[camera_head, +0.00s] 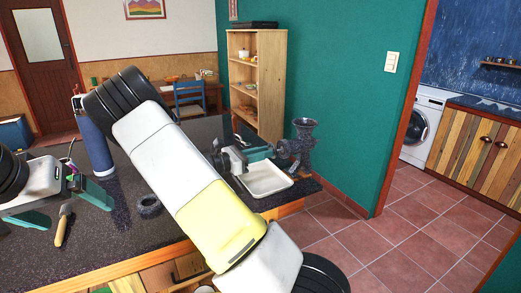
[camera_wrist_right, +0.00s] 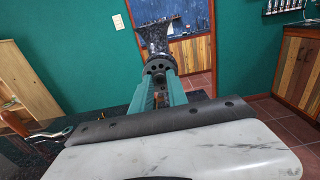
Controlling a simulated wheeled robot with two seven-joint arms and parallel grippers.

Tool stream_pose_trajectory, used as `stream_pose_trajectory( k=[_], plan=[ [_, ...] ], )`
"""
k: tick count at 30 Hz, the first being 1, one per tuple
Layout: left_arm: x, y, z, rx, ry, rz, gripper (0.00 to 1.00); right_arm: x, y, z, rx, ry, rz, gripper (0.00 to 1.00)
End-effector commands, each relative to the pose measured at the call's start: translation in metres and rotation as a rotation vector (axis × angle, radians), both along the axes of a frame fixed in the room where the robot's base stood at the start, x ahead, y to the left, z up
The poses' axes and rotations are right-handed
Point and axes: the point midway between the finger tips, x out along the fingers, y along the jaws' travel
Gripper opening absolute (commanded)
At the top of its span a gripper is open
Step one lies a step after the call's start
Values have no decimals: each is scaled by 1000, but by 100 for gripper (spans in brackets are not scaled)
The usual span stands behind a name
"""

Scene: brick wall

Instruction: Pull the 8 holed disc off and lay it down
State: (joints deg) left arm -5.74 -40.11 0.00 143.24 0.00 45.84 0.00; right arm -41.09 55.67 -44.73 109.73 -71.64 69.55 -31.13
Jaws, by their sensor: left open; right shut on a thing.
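The dark metal grinder (camera_head: 302,145) stands at the table's right end; it also shows in the right wrist view (camera_wrist_right: 157,38). The dark disc with holes (camera_wrist_right: 158,67) faces the right wrist camera, at the grinder's mouth. My right gripper (camera_head: 274,151) reaches to that mouth, and its teal fingers (camera_wrist_right: 163,83) are shut on the disc. I cannot tell whether the disc is seated or slightly out. My left gripper (camera_head: 76,211) is open and empty over the table at the left. A dark ring (camera_head: 149,206) lies on the table.
A white tray (camera_head: 266,180) lies below the grinder's mouth. A wooden-handled tool (camera_head: 63,226) lies near my left gripper, and a blue cylinder (camera_head: 96,148) stands behind it. My right arm hides the middle of the dark table (camera_head: 122,236). Bare table shows around the ring.

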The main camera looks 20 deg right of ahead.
Motion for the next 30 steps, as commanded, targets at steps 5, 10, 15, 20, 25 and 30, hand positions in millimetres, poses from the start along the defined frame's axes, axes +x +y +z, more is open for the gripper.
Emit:
stream_pose_trajectory(
  k=[5, 10, 15, 20, 25, 30],
  plan=[
    [0, 0, 0, 0, 0, 0, 93, 0, 5, 15, 1, -3, 1, 0],
    [0, 0, 0, 0, 0, 0, 93, 0, 8, 28, 1, -3, 1, 0],
    [0, 0, 0, 0, 0, 0, 93, -1, 12, 41, 1, -3, 1, 0],
    [0, 0, 0, 0, 0, 0, 93, -1, 15, 53, 1, -3, 1, 0],
    [0, 0, 0, 0, 0, 0, 93, -2, 18, 62, 0, -2, 0, 0],
    [0, 0, 0, 0, 0, 0, 93, -2, 18, 64, 0, -1, -1, 0]
  ],
)
